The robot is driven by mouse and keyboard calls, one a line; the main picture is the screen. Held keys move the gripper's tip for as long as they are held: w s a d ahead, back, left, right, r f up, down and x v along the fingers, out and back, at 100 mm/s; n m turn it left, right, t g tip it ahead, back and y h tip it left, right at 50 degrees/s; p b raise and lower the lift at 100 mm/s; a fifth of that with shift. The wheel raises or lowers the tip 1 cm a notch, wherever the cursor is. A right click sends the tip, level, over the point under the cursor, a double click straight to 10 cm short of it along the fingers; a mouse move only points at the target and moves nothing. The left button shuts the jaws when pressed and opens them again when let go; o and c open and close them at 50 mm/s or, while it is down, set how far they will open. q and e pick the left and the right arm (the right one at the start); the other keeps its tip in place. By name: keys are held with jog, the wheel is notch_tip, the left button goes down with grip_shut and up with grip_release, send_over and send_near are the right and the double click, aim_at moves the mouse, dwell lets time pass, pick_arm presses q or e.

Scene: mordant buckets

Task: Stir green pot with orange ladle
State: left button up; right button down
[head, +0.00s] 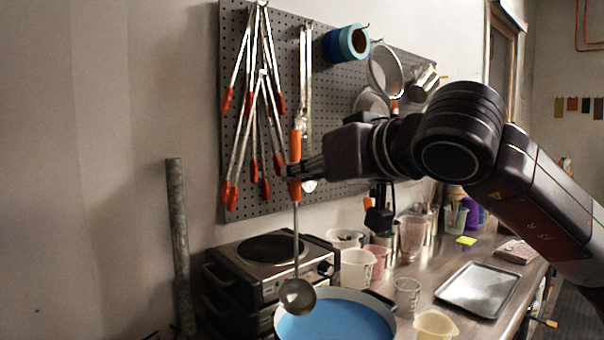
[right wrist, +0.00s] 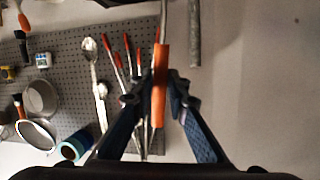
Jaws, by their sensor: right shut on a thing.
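An orange-handled ladle (head: 296,220) hangs upright in my right gripper (head: 290,172), bowl down. My right gripper is shut on the orange handle, which also shows between the fingers in the right wrist view (right wrist: 160,75). The ladle's metal bowl (head: 297,296) appears at the back left rim of a wide pot with blue contents (head: 335,322); I cannot tell whether it is over or behind the rim. No green pot can be made out. My left gripper is not in view.
A hot plate (head: 268,258) stands behind the blue pot. Cups and a metal tray (head: 480,288) are on the counter to the right. A pegboard (head: 240,125) with red-handled tongs hangs close behind the gripper. A grey pipe (head: 178,240) leans on the wall.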

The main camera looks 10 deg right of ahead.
dwell(0.5)
notch_tip(320, 180, up, 11)
jog(key=p, duration=0.9)
